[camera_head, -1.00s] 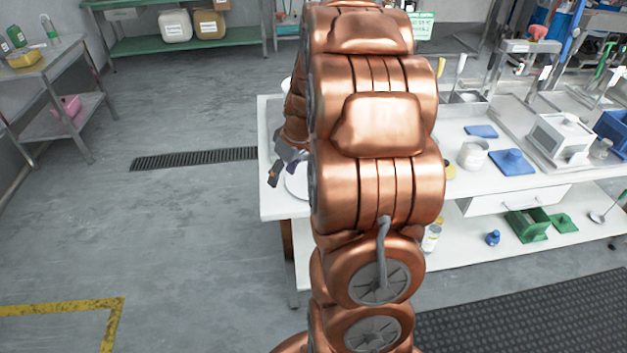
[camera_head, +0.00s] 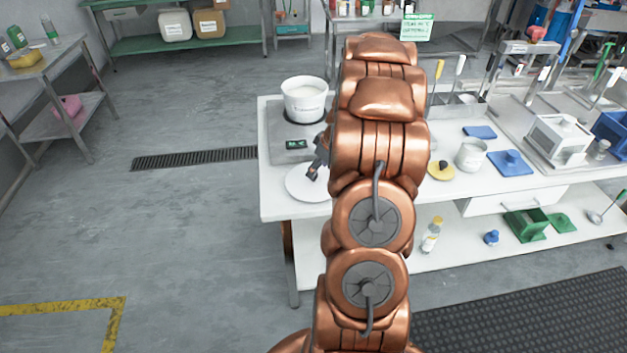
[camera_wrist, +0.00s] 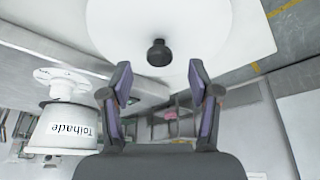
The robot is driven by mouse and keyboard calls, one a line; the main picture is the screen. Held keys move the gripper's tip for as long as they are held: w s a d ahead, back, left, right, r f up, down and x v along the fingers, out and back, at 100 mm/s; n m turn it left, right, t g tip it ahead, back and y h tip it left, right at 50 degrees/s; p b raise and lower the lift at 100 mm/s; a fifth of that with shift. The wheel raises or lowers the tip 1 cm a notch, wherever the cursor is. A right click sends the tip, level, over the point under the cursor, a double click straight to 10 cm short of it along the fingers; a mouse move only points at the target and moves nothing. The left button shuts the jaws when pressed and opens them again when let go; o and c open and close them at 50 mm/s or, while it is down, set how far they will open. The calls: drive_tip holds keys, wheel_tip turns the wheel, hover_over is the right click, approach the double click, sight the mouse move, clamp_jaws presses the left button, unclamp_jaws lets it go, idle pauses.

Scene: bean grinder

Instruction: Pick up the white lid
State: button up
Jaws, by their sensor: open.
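The white lid (camera_head: 304,187) is a flat round disc on the left end of the white table, partly hidden by my arm and gripper in the head view. In the wrist view the lid (camera_wrist: 210,25) fills the top middle, with its black knob (camera_wrist: 158,53) facing me. My gripper (camera_wrist: 161,78) is open and empty. The knob appears centred between the fingertips and slightly beyond them; contact cannot be told. In the head view my gripper (camera_head: 316,170) is over the lid, largely hidden by my arm.
A white labelled pot (camera_head: 304,104) stands on a grey scale (camera_head: 291,146) behind the lid; the pot (camera_wrist: 65,128) is also in the wrist view.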

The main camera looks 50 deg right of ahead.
drive_tip(key=shift+p+x, duration=1)
drive_tip(key=shift+x, duration=1.3)
drive_tip(key=shift+c, duration=0.2)
clamp_jaws()
